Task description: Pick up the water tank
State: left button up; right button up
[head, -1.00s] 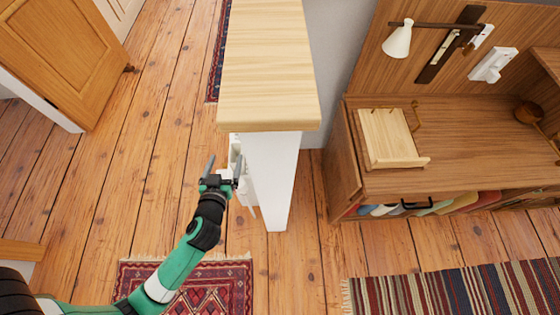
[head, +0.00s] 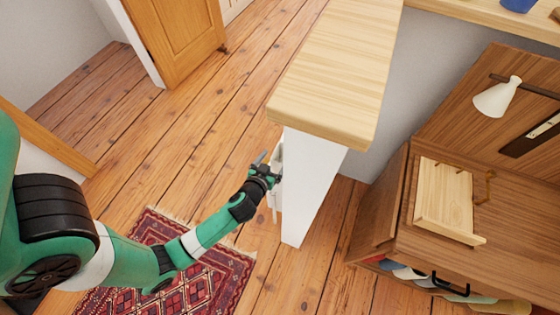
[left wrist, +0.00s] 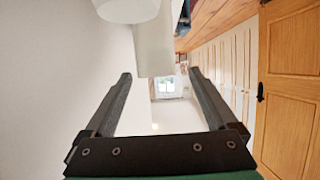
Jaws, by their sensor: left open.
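My left gripper (head: 270,167) is open beside the left face of the white half-wall, under its wooden top. White parts (head: 276,197) on that face show just behind and below the gripper; the gripper partly hides them. In the left wrist view my left gripper (left wrist: 160,76) has its two dark fingers spread with nothing between them. A pale rounded piece (left wrist: 128,9) and a white block (left wrist: 154,48) hang at the top of that view, beyond the fingertips. I cannot tell which of these is the water tank. My right gripper is not in view.
The half-wall (head: 310,185) with its light wood top (head: 335,75) stands close right of my gripper. A wooden cabinet (head: 450,250) with a wall lamp (head: 497,98) is farther right. A red rug (head: 205,280) lies below my arm. Open plank floor (head: 190,150) lies left.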

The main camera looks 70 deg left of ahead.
aim_at(280, 152)
pick_arm(q)
jog(key=b+x, duration=0.1)
jog(key=x, duration=0.3)
jog(key=shift+w, duration=0.3)
jog(key=shift+s, duration=0.1)
jog(key=shift+c, duration=0.3)
grip_shut()
